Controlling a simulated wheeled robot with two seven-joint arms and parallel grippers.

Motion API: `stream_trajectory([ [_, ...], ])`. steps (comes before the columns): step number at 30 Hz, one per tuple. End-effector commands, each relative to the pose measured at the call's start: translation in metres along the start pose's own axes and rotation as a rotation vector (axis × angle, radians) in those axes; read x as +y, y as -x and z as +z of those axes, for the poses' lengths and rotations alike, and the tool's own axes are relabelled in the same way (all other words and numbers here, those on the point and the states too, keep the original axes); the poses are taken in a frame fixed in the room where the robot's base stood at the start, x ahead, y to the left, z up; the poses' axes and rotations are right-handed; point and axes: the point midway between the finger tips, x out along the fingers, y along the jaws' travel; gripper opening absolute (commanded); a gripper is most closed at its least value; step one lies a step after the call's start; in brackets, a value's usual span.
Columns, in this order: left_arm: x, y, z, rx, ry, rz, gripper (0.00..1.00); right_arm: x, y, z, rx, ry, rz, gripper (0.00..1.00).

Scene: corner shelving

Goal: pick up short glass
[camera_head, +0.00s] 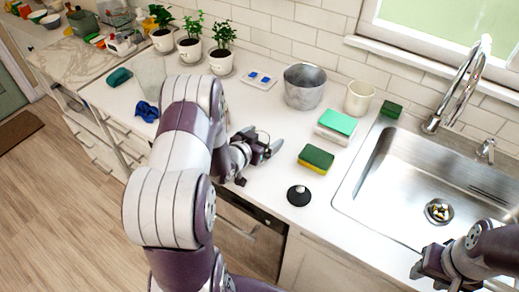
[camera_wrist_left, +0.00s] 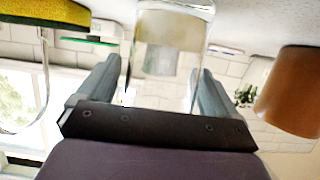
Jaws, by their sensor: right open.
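A clear glass (camera_wrist_left: 172,45) shows in the left wrist view, upside down in that tilted picture, between the two fingers of my left gripper (camera_wrist_left: 155,80). The fingers are apart, with a gap on the left side; I cannot tell whether the right finger touches the glass. In the head view my left gripper (camera_head: 268,148) is low over the counter, left of the green and yellow sponge (camera_head: 316,159); the glass there is not clear to see. My right gripper (camera_head: 428,262) is open and empty at the lower right, by the sink's front edge.
A metal pot (camera_head: 304,86), a cream cup (camera_head: 359,97) and a teal-topped box (camera_head: 336,125) stand behind. A black round thing (camera_head: 299,195) lies near the front edge. The sink (camera_head: 410,190) is right; potted plants (camera_head: 221,50) stand at the back left.

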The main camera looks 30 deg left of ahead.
Motion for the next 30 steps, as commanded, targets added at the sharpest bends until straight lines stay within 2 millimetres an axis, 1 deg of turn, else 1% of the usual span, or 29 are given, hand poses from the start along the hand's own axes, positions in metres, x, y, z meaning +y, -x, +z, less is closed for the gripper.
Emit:
stream_trajectory([
  [1, 0.0, 0.0, 0.0, 0.0, 0.0, 0.0, 0.8, 0.0, 0.0, 0.0, 0.0, 0.0, 0.0, 0.43],
  [2, 0.0, 0.0, 0.0, 0.0, 0.0, 0.0, 0.7, 0.0, 0.0, 0.0, 0.0, 0.0, 0.0, 0.43],
  [3, 0.0, 0.0, 0.0, 0.0, 0.0, 0.0, 0.57, 0.0, 0.0, 0.0, 0.0, 0.0, 0.0, 0.43],
  [5, 0.0, 0.0, 0.0, 0.0, 0.0, 0.0, 0.38, 0.0, 0.0, 0.0, 0.0, 0.0, 0.0, 0.43],
  [6, 0.0, 0.0, 0.0, 0.0, 0.0, 0.0, 0.25, 0.0, 0.0, 0.0, 0.0, 0.0, 0.0, 0.43],
  [14, 0.0, 0.001, -0.001, 0.002, -0.001, 0.0, 0.25, 0.0, 0.0, 0.0, 0.0, 0.0, 0.0, 0.43],
  [19, -0.001, 0.002, -0.007, 0.004, -0.001, 0.0, 0.25, 0.0, 0.0, 0.0, 0.0, 0.0, 0.0, 0.43],
  [23, 0.0, 0.005, -0.016, 0.004, -0.002, 0.0, 0.25, 0.0, -0.001, 0.0, 0.0, 0.0, 0.0, 0.43],
  [30, 0.0, 0.015, -0.041, 0.005, -0.003, 0.0, 0.25, 0.0, -0.003, 0.0, 0.0, 0.0, 0.0, 0.43],
])
